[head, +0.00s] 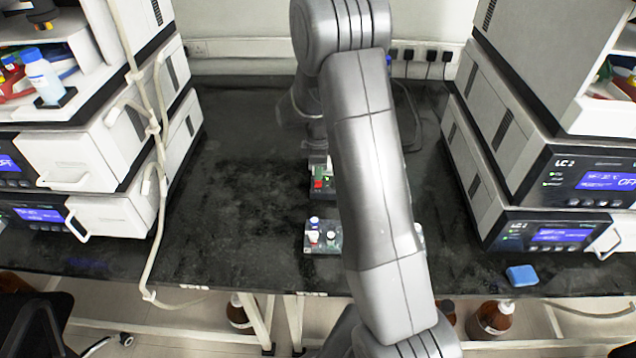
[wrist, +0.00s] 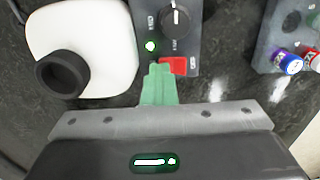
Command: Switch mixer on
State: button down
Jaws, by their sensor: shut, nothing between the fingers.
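The mixer shows in the wrist view as a white rounded body (wrist: 92,38) with a black round cup (wrist: 62,74). Beside it is a dark control panel (wrist: 190,42) with a dial (wrist: 175,18), a bright green light (wrist: 151,46) and a red switch (wrist: 178,66). My gripper (wrist: 157,72) is shut and empty, its green fingertips at the panel's near edge, just left of the red switch. I cannot tell whether they touch it. In the head view the red switch (head: 318,184) shows left of my arm, which hides much of the mixer.
A grey rack (head: 322,236) with small vials stands in front of the mixer; a blue-capped vial (wrist: 288,63) shows in the wrist view. Stacked instruments (head: 130,150) stand left and right (head: 540,175). A blue sponge (head: 522,275) lies front right. The left-centre bench is clear.

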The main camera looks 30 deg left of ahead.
jog(key=shift+r+p, duration=1.55)
jog(key=shift+r, duration=0.95)
jog(key=shift+s+d, duration=0.1)
jog(key=shift+d, duration=0.05)
